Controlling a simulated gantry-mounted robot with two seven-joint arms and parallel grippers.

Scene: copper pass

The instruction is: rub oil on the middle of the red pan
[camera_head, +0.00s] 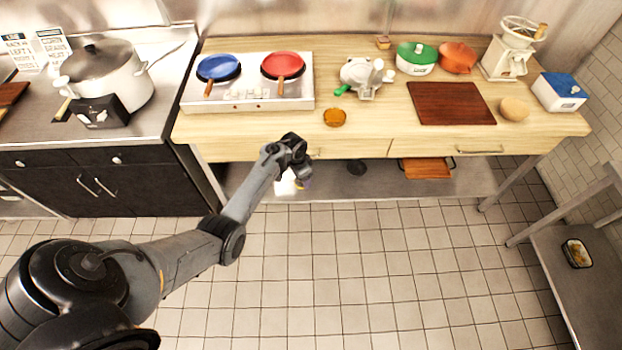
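The red pan (283,64) sits on the right of a white two-burner stove (248,104), its wooden handle pointing toward the front. A small round amber dish (335,118) stands on the wooden counter near its front edge; I cannot tell whether it holds oil. My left arm reaches in from the lower left. Its dark wrist is in front of the counter's front edge, below the stove, and my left gripper (292,184) seems to hang under it. Its fingers are too small and unclear to tell whether they are open or hold anything. My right gripper is not in view.
A blue pan (218,68) is on the left of the stove. A white teapot-like item (365,76), green pot (416,57), orange pot (457,56), brown board (450,103) and grinder (508,55) stand to the right. A large pot (108,72) is at left.

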